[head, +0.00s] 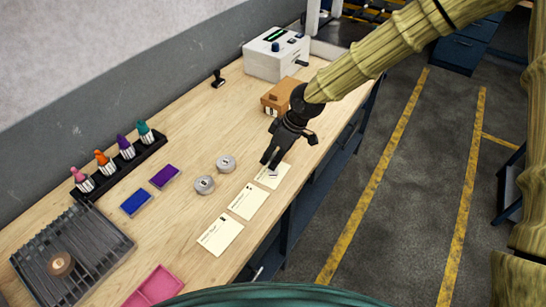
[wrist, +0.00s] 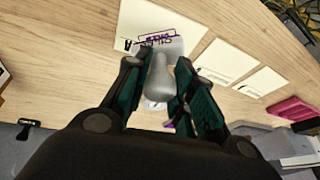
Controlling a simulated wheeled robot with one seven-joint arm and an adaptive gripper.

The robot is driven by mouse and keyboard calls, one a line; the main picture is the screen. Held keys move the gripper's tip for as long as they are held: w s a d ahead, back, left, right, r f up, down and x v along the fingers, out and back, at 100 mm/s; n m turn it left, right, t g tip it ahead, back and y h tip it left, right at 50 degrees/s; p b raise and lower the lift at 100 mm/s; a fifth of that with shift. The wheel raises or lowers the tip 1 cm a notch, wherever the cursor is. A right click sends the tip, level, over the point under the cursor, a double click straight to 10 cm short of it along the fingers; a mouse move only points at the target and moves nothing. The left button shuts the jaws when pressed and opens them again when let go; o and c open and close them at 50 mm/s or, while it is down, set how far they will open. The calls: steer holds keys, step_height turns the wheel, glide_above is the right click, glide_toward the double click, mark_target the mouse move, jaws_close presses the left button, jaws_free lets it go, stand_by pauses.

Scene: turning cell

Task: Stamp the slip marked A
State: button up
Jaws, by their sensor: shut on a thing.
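My gripper (head: 269,165) is shut on a grey, knob-handled stamp (wrist: 161,80). In the wrist view the handle sits between both fingers. In the head view the gripper is low over the farthest of three cream slips (head: 281,171). That slip (wrist: 140,17) also shows in the wrist view, with a purple boxed print (wrist: 157,40) beside the stamp. Whether the stamp touches the paper I cannot tell. The middle slip (head: 248,201) and nearest slip (head: 220,235) lie in a row toward me. Their letters are too small to read.
A purple ink pad (head: 165,176) and blue ink pad (head: 135,203) lie left of two round grey tins (head: 226,162) (head: 204,184). A cardboard box (head: 279,97) stands behind my gripper. A bottle rack (head: 113,170), slatted tray (head: 90,235) and pink tray (head: 153,287) are left.

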steer(key=shift+r+p, duration=1.65)
steer(key=shift+r, duration=0.85)
